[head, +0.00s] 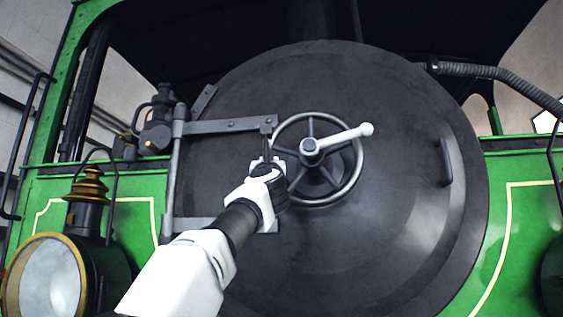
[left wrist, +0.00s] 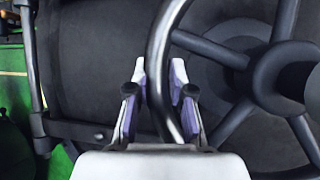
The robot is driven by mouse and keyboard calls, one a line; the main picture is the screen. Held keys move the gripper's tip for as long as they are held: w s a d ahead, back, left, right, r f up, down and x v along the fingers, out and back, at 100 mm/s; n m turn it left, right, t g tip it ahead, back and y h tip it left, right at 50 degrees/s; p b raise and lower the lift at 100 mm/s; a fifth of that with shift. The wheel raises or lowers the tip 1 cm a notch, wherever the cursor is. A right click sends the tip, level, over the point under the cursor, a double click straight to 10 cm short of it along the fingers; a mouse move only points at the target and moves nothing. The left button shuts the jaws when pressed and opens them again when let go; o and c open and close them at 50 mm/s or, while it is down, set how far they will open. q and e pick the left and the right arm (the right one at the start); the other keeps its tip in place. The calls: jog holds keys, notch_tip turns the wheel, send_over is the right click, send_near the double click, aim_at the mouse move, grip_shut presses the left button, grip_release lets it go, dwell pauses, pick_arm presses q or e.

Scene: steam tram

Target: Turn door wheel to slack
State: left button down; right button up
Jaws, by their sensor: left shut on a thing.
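The door wheel (head: 346,190) is a grey spoked ring at the middle of the round black smokebox door (head: 390,240). A pale handle (head: 345,138) with a rounded end points from its hub to the upper right. My left gripper (head: 272,168) is at the left side of the wheel rim. In the left wrist view the rim (left wrist: 157,50) passes between the two fingers of my left gripper (left wrist: 159,92), which are shut on it. The fingers partly hide the rim there. My right gripper is in neither view.
A hinge strap (head: 215,126) and an upright hinge bar (head: 172,190) stand left of the wheel. A brass-rimmed lamp (head: 45,275) is at the lower left. A grab handle (head: 446,162) sits on the door's right side. The door face below the wheel is clear.

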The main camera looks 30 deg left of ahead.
pick_arm(q)
jog(key=shift+d+f+n, duration=0.1)
jog(key=shift+f+n, duration=0.3)
jog(key=shift+n, duration=0.2)
jog(key=shift+f+n+g+y, duration=0.3)
jog(key=shift+n+g+y, duration=0.3)
jog(key=shift+n, duration=0.1)
jog(key=n, duration=0.1)
jog(key=f+n+g+y, duration=0.1)
jog(key=shift+w+d+f+n, duration=0.1)
jog(key=shift+d+f+n, duration=0.1)
jog(key=shift+d+n, duration=0.2)
jog(key=n+g, duration=0.1)
jog(key=f+n+y, duration=0.1)
jog(key=shift+w+d+f+n+g, duration=0.1)
jog(key=shift+d+f+n+g, duration=0.05)
jog(key=shift+d+n+g, duration=0.2)
jog(key=shift+w+d+f+n+g+p, duration=0.1)
jog(key=shift+d+f+n+g+p, duration=0.5)
jog(key=shift+n, duration=0.45)
jog(key=shift+w+d+f+n+g+p, duration=0.1)
jog(key=shift+d+f+n+g+p, duration=0.35)
jog(key=shift+n+g, duration=0.45)
jog(key=shift+a+f, duration=0.15)
jog(key=c, duration=1.2)
grip_release()
jog(key=shift+o, duration=0.9)
jog(key=shift+d, duration=0.2)
